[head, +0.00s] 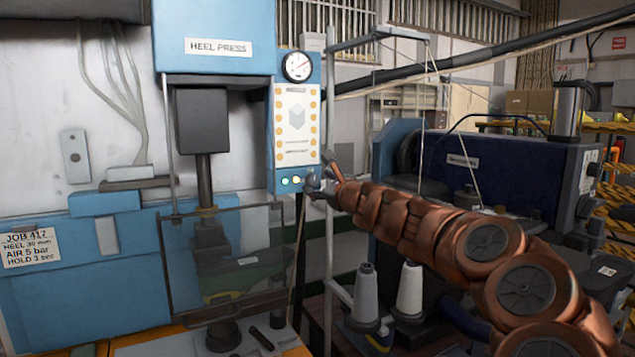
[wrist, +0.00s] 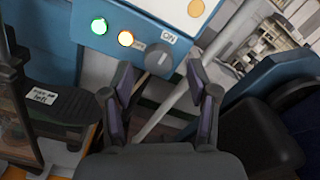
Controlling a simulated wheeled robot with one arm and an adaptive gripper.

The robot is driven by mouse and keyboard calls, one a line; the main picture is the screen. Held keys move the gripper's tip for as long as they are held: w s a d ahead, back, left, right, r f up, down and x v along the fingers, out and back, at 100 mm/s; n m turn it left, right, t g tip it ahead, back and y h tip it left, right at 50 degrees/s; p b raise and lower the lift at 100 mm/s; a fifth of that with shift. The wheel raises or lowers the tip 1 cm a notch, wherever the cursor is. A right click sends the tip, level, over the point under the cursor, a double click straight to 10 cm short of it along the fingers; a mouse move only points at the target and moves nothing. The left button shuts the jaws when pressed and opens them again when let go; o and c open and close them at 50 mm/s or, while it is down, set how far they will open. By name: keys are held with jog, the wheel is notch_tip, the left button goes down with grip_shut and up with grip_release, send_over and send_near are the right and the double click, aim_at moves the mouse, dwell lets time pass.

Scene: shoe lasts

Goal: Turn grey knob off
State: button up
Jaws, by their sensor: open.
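The grey knob (wrist: 159,58) is on the lower right corner of the blue control panel (wrist: 150,18). A label that seems to read ON is above it and a smaller label is at its left. I cannot make out a pointer on it. In the head view the knob (head: 312,178) is partly hidden by my gripper (head: 319,175). In the wrist view my gripper (wrist: 161,80) is open, with the knob between and just beyond its fingertips. I cannot tell whether a finger touches it.
A green lamp (wrist: 99,26) and an amber lamp (wrist: 125,38) are lit left of the knob. The heel press (head: 215,70) has a clear guard (head: 222,262) in front. A pale upright pole (head: 329,100) is close to the panel's right side. Thread cones (head: 366,300) stand below.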

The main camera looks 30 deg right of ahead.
jog(key=shift+w, duration=0.95)
grip_shut()
